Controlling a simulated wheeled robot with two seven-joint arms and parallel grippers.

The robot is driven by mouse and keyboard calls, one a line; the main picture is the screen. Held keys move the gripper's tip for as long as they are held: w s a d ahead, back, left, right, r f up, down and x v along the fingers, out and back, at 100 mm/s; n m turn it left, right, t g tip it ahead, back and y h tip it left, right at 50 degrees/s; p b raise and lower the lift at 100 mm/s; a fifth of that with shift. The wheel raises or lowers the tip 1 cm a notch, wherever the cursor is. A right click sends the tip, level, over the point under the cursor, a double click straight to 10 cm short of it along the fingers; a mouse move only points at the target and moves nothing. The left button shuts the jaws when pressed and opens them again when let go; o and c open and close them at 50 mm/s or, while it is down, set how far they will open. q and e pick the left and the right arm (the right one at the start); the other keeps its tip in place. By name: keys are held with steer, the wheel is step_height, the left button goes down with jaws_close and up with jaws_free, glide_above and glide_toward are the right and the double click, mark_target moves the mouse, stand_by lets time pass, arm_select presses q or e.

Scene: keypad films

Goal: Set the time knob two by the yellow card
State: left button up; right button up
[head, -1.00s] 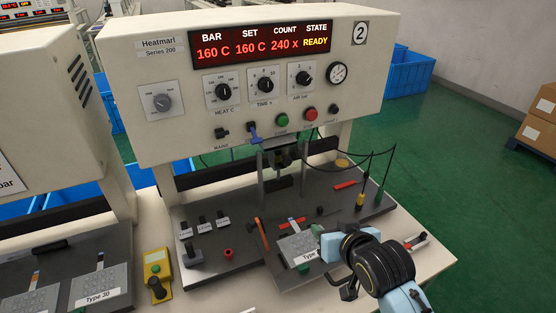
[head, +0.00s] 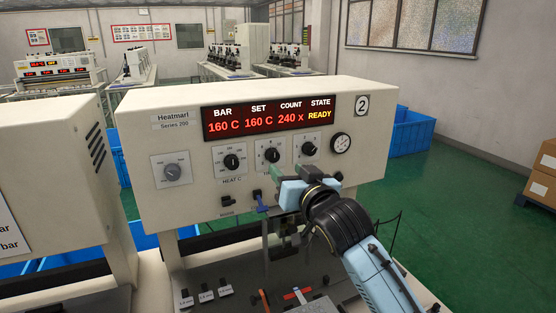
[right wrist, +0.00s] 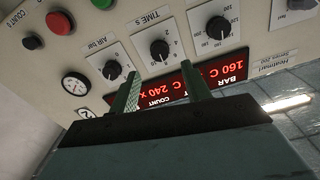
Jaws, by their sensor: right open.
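The time knob (head: 271,155) is the middle black dial on the front of the press marked 2. Its pointer reads upward in the head view. It also shows in the right wrist view (right wrist: 160,49), under the "TIME s" label, between and just beyond my fingertips. My right gripper (head: 290,177) is open and empty, below the time knob in the head view and apart from it. The fingers also show in the right wrist view (right wrist: 160,78). My left gripper is not in view. I see no yellow card in these frames.
The heat knob (head: 232,162) and the air knob (head: 309,149) flank the time knob closely. The red display (head: 265,118) above shows 160 C, 160 C, 240 x and READY. A gauge (head: 341,142) is at the right.

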mark_target(275, 158)
steer(key=shift+x, duration=3.2)
steer(key=shift+p, duration=0.3)
steer(key=c, duration=1)
